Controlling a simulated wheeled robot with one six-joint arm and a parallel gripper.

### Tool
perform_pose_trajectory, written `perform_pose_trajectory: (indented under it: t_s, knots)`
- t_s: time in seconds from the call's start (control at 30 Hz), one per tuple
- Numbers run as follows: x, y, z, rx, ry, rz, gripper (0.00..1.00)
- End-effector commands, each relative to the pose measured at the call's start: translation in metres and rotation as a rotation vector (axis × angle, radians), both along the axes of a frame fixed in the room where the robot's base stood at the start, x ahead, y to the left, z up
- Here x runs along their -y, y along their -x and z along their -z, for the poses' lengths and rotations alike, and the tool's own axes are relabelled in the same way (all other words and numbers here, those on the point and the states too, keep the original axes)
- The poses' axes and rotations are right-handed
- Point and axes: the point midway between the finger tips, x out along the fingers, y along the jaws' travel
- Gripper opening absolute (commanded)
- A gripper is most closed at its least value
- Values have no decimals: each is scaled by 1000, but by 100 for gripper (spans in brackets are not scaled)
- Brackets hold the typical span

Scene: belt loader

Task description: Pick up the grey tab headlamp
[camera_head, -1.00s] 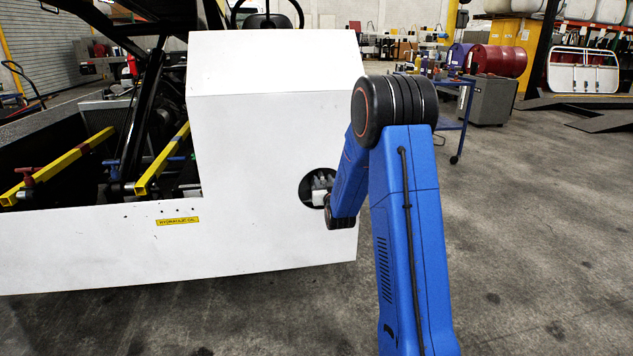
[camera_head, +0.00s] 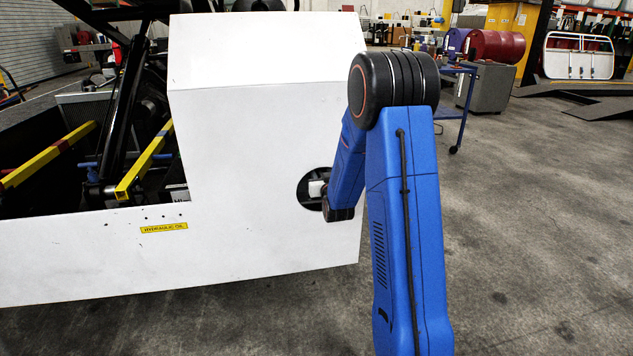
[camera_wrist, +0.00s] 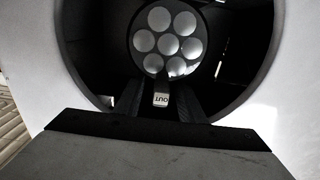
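The headlamp (camera_wrist: 167,42) shows in the wrist view as a round dark unit with several pale round reflectors, set inside a dark round opening (camera_wrist: 250,60). Below it is a small pale grey tab (camera_wrist: 160,99) marked OUT, upside down in this view. My gripper (camera_wrist: 157,88) has its two dark fingers on either side of the tab, apart from each other, pointing at the headlamp's lower edge. I cannot tell whether they touch the tab. In the head view my arm end reaches the opening (camera_head: 308,199) in the white panel; the headlamp is hidden there.
The white machine panel (camera_head: 265,130) surrounds the opening closely. Yellow bars (camera_head: 146,160) and dark machinery lie to the left. A blue cart (camera_head: 458,105) and red drum (camera_head: 497,46) stand back right. The floor at right is clear.

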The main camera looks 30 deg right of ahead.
Motion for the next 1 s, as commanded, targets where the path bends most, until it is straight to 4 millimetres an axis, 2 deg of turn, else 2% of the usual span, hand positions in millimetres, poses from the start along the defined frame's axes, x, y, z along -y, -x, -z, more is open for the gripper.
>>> perform_pose_trajectory:
  t_s: [0.23,0.3,0.4,1.0]
  knots:
    - [0,1,0,0,0,0,36]
    - [0,1,0,0,0,0,19]
    - [0,1,0,0,0,0,0]
    - [0,1,0,0,0,0,0]
